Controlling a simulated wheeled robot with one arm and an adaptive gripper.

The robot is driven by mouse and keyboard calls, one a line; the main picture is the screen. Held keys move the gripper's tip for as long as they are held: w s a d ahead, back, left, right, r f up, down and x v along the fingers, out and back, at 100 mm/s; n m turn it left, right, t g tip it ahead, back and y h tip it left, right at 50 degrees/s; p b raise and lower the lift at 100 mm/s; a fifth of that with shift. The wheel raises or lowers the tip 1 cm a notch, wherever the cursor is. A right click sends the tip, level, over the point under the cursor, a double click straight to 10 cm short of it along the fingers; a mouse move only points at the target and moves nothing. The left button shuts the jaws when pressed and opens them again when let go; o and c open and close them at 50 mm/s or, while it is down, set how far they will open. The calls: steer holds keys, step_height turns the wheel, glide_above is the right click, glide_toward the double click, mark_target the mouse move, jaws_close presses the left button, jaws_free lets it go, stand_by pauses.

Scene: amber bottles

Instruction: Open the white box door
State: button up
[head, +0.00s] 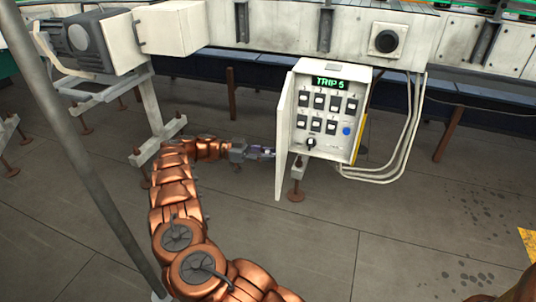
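The white box (351,148) is a control box below the conveyor frame. Its front shows several dark switches, a black knob, a blue button and a green display reading "TRIP 5". The white door (283,140) stands swung out at the box's left side, seen nearly edge-on, so the front panel is exposed. My gripper (268,153) is just left of the door, at about mid-height, with its tip at or very near the door. I cannot tell whether it touches. The fingers are too small to tell open from shut.
Grey conduits (405,140) loop down to the right of the box. A motor unit (85,38) hangs at the upper left, with a support leg (152,112) beside my arm. A grey pole (75,140) stands at the left. The tiled floor (400,235) in front is clear.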

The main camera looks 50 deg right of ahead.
mark_target(278, 135)
steer(key=o, duration=0.4)
steer(key=shift+c, duration=0.2)
step_height(278, 135, up, 10)
stand_by(0.4)
